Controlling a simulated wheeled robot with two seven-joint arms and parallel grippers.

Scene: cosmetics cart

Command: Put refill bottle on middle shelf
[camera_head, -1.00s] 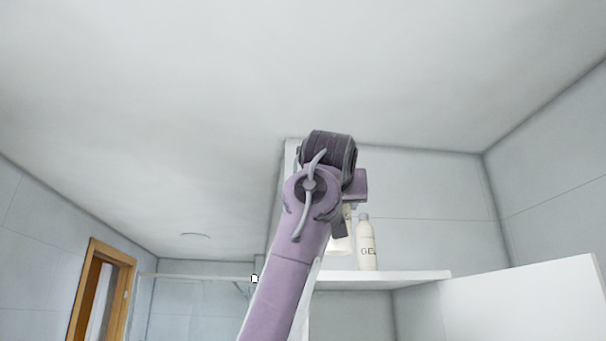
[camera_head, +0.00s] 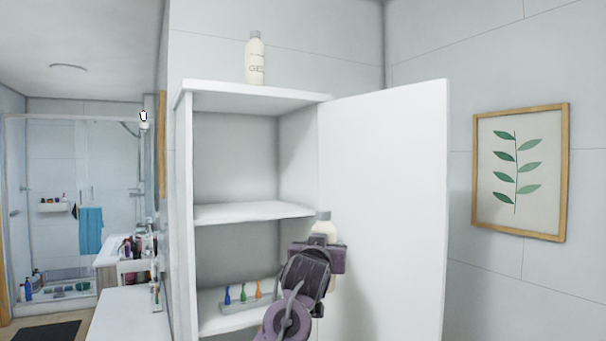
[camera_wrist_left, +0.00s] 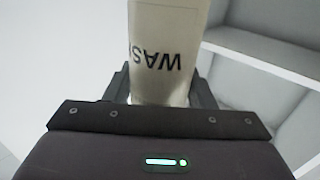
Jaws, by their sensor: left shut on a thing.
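The refill bottle (camera_head: 322,229) is cream with a grey cap and appears upright in the head view. The lettering "WAS" shows on it in the wrist view (camera_wrist_left: 165,55). My left gripper (camera_head: 324,240) is shut on it; gripper and arm hide much of its body. The wrist view shows a finger on each side of it. It is held in front of the open cabinet, near the right end of the middle shelf (camera_head: 245,212) and apart from the shelf as far as I can tell. The middle shelf looks empty. My right gripper is not in view.
The cabinet door (camera_head: 385,200) stands open on the right, behind the held bottle. A GEL bottle (camera_head: 254,60) stands on the cabinet top (camera_head: 210,88). A tray (camera_head: 215,304) with several small coloured bottles sits on the lower shelf. A white counter (camera_head: 125,315) is at lower left.

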